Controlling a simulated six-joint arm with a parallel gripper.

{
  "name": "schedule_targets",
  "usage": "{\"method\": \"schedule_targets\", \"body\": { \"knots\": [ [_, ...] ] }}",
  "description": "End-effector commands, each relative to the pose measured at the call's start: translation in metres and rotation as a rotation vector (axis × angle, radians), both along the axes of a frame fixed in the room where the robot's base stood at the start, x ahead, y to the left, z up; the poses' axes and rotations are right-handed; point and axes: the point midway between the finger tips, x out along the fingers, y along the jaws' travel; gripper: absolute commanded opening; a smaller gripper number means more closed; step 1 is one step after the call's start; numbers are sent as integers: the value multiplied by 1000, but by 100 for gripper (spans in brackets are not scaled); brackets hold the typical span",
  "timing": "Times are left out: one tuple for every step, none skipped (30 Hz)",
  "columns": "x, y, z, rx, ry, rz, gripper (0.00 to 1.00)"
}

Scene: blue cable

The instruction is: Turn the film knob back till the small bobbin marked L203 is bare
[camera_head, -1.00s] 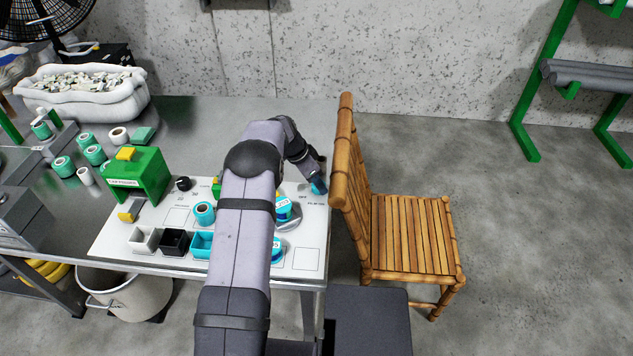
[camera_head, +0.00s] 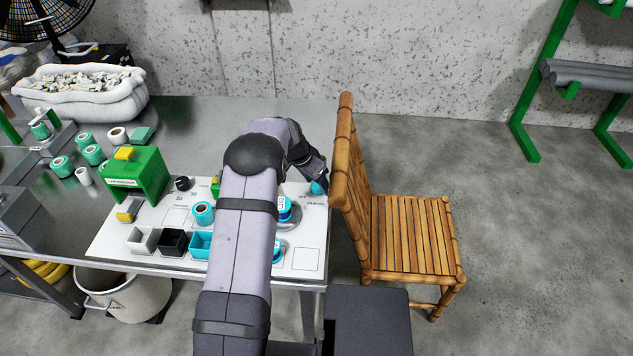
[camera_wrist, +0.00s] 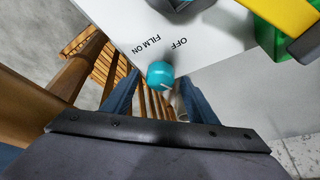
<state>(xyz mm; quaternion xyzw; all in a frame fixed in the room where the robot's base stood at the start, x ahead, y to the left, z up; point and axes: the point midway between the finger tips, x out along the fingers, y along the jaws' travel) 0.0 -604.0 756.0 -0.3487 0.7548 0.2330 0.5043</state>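The teal film knob (camera_wrist: 160,73) sits by the "FILM ON" and "OFF" marks at the edge of the white panel (camera_wrist: 215,30). In the head view the knob (camera_head: 318,188) is at the panel's back right corner. My gripper (camera_wrist: 159,82) is at the knob, with its blue fingers apart on either side of it. A small gap seems to show between fingers and knob; firm contact is not visible. Two blue bobbins with white labels, one upper (camera_head: 285,208) and one lower (camera_head: 277,250), are partly hidden behind my arm. Their markings are too small to read, so I cannot tell which is L203.
A wooden chair (camera_head: 412,235) stands close to the panel's right edge, near my gripper. A green box (camera_head: 138,175), a loose blue roll (camera_head: 203,213) and small white, black and blue bins (camera_head: 172,242) are left of my arm.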

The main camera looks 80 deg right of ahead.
Motion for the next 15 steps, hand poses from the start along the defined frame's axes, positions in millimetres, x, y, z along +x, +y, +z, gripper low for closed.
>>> {"method": "schedule_targets", "body": {
  "knots": [
    [0,0,0,0,0,0,53],
    [0,0,0,0,0,0,53],
    [0,0,1,0,0,0,53],
    [0,0,1,0,0,0,53],
    [1,0,2,-1,0,0,53],
    [1,1,5,-1,0,0,53],
    [2,1,7,-3,0,1,53],
    [3,2,9,-3,0,1,53],
    [4,3,12,-3,0,1,53],
    [5,4,15,-3,0,1,53],
    [5,5,19,-3,0,1,53],
    [7,7,23,-2,-1,1,53],
    [8,8,27,-3,0,0,53],
    [9,9,31,-4,-1,0,53],
    [10,10,37,-4,0,0,53]
  ]
}}
